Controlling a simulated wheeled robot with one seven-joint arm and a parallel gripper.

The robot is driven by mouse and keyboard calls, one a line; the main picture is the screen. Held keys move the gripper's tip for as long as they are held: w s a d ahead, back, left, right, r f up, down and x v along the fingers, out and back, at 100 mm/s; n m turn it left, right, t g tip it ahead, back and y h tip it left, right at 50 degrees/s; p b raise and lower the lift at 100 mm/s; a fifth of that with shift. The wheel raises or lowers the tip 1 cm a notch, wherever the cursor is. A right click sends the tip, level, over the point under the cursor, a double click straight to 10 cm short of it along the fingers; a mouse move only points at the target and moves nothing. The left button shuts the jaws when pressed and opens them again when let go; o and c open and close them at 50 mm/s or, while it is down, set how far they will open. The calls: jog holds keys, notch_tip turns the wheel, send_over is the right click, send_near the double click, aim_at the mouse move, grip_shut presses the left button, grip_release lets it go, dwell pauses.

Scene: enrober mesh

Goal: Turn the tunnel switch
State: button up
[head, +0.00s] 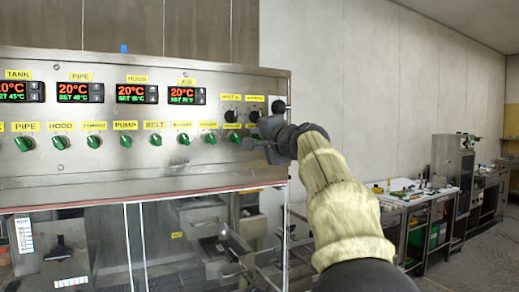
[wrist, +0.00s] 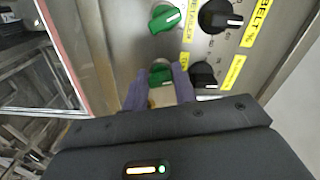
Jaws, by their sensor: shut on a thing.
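My gripper (head: 265,143) is at the right end of the lower row of green switches on the steel panel. In the wrist view its two fingers (wrist: 160,78) are on either side of a green knob (wrist: 161,72) and shut on it. This knob is at the tunnel switch's likely place, but its yellow label is mostly hidden by the fingers, so I cannot read it. The knob's pointer angle is largely hidden too. In the head view my gripper covers this knob.
Another green switch (wrist: 163,19) is beside the held knob, with black knobs (wrist: 220,16) close by. The control panel (head: 150,180) carries several red and green displays (head: 137,93). A cluttered bench (head: 415,195) stands at the right.

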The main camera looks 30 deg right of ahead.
jog(key=shift+f+n+b, duration=0.25)
jog(key=shift+n+b, duration=0.5)
jog(key=shift+n, duration=0.55)
jog(key=shift+d, duration=0.1)
jog(key=o, duration=0.7)
jog(key=shift+r, duration=0.1)
jog(key=shift+s, duration=0.15)
jog(key=s+b, duration=0.1)
jog(key=s, duration=0.4)
jog(key=s+b, duration=0.2)
jog(key=s, duration=0.4)
jog(key=s+b, duration=0.2)
jog(key=s, duration=0.4)
jog(key=shift+d, duration=0.3)
